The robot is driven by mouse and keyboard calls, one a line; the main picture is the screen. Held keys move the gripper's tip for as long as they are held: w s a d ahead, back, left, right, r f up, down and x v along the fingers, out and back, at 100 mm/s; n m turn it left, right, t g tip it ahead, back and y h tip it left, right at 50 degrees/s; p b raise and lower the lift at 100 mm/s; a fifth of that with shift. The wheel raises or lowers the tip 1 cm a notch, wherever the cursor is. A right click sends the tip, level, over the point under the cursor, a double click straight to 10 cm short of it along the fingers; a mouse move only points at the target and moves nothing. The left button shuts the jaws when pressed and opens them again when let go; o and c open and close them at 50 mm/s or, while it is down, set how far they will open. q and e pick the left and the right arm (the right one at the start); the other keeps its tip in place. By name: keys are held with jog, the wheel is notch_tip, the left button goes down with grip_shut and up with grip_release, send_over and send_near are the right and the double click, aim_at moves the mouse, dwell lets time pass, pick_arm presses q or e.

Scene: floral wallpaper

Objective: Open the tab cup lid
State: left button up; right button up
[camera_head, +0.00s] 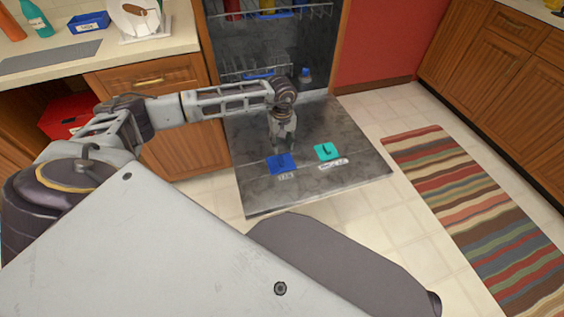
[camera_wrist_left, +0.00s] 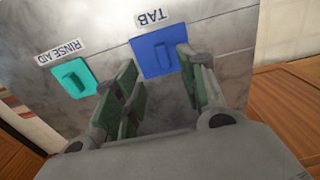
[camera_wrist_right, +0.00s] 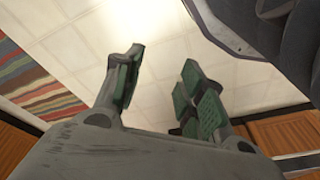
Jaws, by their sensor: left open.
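The blue tab cup lid (camera_head: 281,163) is on the inner face of the lowered dishwasher door (camera_head: 250,195), with a small label beside it. In the left wrist view the blue lid (camera_wrist_left: 159,54), beside the word TAB, looks closed. My left gripper (camera_head: 283,142) is over the door close to the blue lid. Its fingers (camera_wrist_left: 160,72) are open and empty, and the lid shows between and beyond them; I cannot tell if they touch it. My right gripper (camera_wrist_right: 157,85) is open and empty over the tiled floor, in the right wrist view.
A teal rinse aid lid (camera_head: 326,152) sits to the right of the blue lid. The dishwasher racks (camera_head: 260,72) are behind the door. A striped rug (camera_head: 475,210) lies on the floor at right. A counter (camera_head: 120,57) is at upper left.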

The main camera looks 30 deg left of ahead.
aim_at(282, 163)
pick_arm(q)
notch_tip(282, 163, down, 10)
jog(key=shift+b, duration=0.95)
jog(key=shift+f, duration=0.6)
pick_arm(e)
jog(key=shift+w+a+r+t, duration=0.15)
jog(key=shift+a+r, duration=0.05)
jog(key=shift+r, duration=0.65)
jog(key=shift+w+a+r+t, duration=0.15)
jog(key=shift+r, duration=0.65)
pick_arm(q)
grip_shut()
